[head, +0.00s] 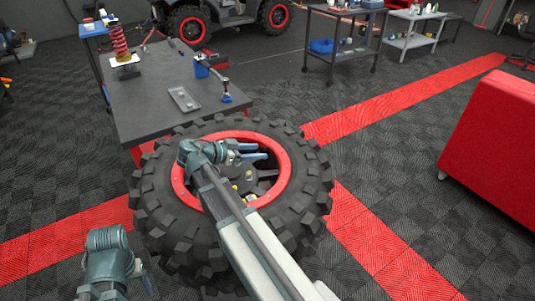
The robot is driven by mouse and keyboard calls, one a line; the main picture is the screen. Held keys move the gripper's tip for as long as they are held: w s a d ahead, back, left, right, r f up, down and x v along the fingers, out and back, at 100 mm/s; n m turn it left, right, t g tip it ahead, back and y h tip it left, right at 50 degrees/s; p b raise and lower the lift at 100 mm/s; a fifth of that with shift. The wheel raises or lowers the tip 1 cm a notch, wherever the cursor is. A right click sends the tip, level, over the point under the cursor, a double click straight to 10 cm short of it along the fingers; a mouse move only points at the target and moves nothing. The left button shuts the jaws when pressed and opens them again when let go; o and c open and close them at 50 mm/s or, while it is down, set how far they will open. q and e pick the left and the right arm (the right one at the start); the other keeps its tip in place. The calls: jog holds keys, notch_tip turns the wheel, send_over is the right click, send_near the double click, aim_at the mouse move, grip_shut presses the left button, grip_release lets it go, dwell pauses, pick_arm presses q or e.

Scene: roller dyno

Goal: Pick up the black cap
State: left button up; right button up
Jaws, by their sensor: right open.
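A big knobbly black tyre (160,222) with a red rim (284,168) lies flat in the lower middle of the head view. Inside the rim is a dark hub area (268,184) with small yellow bits, partly covered by my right arm. I cannot clearly make out a separate black cap there. My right gripper (262,152) is over the far part of the wheel opening, its bluish fingers apart and pointing right, with nothing seen between them. My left gripper (147,282) is low at the left, beside the tyre; its fingers are mostly hidden.
A red cabinet (495,145) stands at right. A dark cart (340,54) stands farther back. Open floor lies right of the tyre.

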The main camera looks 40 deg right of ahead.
aim_at(267, 151)
jog(key=x, duration=0.2)
jog(key=shift+d+f+b, duration=0.15)
jog(key=shift+d+b, duration=0.2)
jog(key=shift+c, duration=0.2)
grip_shut()
